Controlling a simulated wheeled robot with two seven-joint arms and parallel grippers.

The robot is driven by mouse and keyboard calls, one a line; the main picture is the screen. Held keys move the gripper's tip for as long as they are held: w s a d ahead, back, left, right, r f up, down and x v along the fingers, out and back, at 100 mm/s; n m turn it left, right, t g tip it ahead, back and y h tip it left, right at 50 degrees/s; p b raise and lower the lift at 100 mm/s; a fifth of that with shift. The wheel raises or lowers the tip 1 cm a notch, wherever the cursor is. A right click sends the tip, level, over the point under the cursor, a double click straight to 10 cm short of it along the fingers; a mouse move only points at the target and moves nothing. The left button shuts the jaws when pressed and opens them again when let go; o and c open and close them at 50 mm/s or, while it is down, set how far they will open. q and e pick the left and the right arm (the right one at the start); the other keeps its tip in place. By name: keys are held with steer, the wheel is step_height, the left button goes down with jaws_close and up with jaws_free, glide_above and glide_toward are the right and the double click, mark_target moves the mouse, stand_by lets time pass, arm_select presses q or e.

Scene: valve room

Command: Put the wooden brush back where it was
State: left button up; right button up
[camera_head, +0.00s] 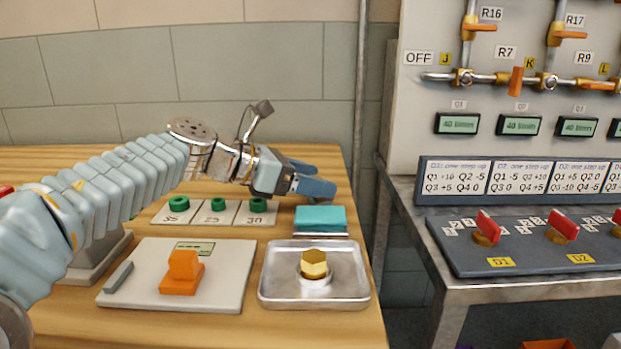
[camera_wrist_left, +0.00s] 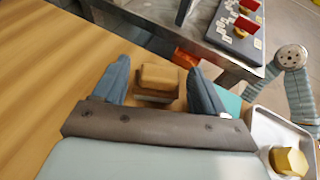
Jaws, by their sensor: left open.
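The wooden brush (camera_wrist_left: 159,77) is a small light-brown block with a darker underside. In the left wrist view it lies between the two fingers of my left gripper (camera_wrist_left: 160,82), near the table's edge, with a gap visible on each side. The gripper is open. In the head view my left gripper (camera_head: 312,178) reaches over the far right part of the wooden table, and the brush is hidden there behind the gripper. My right gripper does not show.
A teal block (camera_head: 320,219) lies just nearer than the gripper. A metal tray (camera_head: 350,293) with a gold hex nut (camera_head: 314,263) is in front. A white board (camera_head: 230,270) holds an orange part (camera_head: 182,271). A grey valve bench (camera_head: 455,285) stands right, across a gap.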

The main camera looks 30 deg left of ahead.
arm_select(q)
steer(key=shift+r, duration=0.15)
steer(key=shift+s+a+r, duration=0.15)
steer(key=shift+a, duration=0.05)
steer(key=v, duration=1.1)
steer(key=shift+s+r, duration=0.2)
